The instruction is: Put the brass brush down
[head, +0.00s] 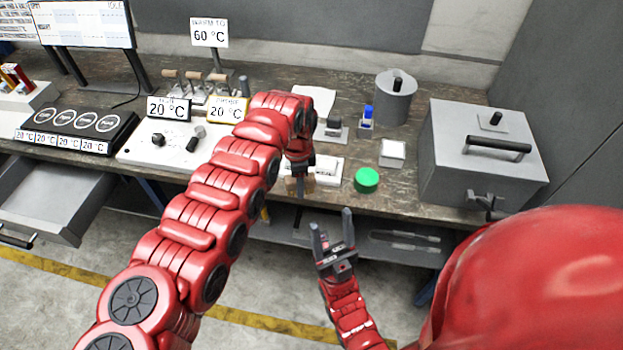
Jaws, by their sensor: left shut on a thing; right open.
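My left gripper (300,172) is over the front edge of the bench, beside a white tray. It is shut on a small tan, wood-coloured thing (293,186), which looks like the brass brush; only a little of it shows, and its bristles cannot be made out. I cannot tell whether it touches the bench. My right gripper (332,228) is open and empty, lower down, in front of the bench edge with its fingers pointing up.
The bench (425,190) carries a white tray (328,170), a green round thing (367,180), a small white box (392,153), a grey lidded pot (395,97) and a large grey box (480,150). An open drawer (45,200) juts out at left.

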